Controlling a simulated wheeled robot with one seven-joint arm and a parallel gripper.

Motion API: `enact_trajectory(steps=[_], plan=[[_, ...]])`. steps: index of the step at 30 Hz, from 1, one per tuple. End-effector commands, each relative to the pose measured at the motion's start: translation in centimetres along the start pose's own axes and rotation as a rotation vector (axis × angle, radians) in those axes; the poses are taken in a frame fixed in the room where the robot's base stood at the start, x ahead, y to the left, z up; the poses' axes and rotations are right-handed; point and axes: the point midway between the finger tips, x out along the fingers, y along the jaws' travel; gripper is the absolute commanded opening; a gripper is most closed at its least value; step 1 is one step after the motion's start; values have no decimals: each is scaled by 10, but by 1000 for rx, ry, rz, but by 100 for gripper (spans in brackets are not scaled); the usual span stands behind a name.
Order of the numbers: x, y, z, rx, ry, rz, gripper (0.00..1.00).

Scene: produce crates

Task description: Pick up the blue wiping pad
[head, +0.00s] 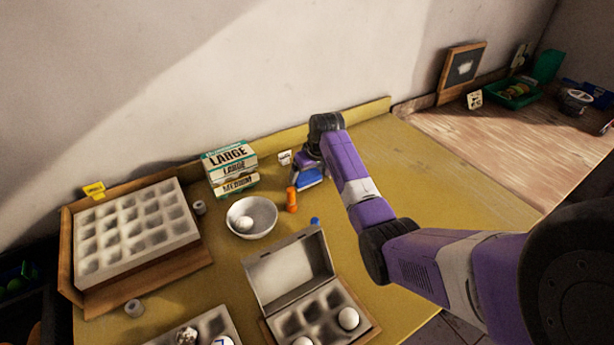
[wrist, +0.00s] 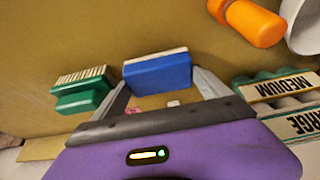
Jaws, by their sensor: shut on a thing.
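The blue wiping pad (wrist: 157,73), a blue block with a pale layer along one long edge, sits between the two fingers of my gripper (wrist: 160,82) in the wrist view. The gripper is shut on it, with one finger at each end. In the head view the pad (head: 309,178) shows below my gripper (head: 307,172) near the back of the yellow table. Whether the pad touches the table I cannot tell.
A green brush (wrist: 82,91) lies close beside the pad. An orange bottle (head: 292,199), a white bowl (head: 262,209) holding an egg, and stacked LARGE and MEDIUM cartons (head: 230,169) stand to the left. The table's right side (head: 440,180) is clear.

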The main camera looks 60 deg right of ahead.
Motion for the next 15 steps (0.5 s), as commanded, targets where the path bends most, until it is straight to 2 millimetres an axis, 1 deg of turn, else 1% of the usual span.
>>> enact_trajectory(steps=[5,15], plan=[[-24,0,-12,-1,5,1,46],[-91,0,-40,-1,6,2,46]])
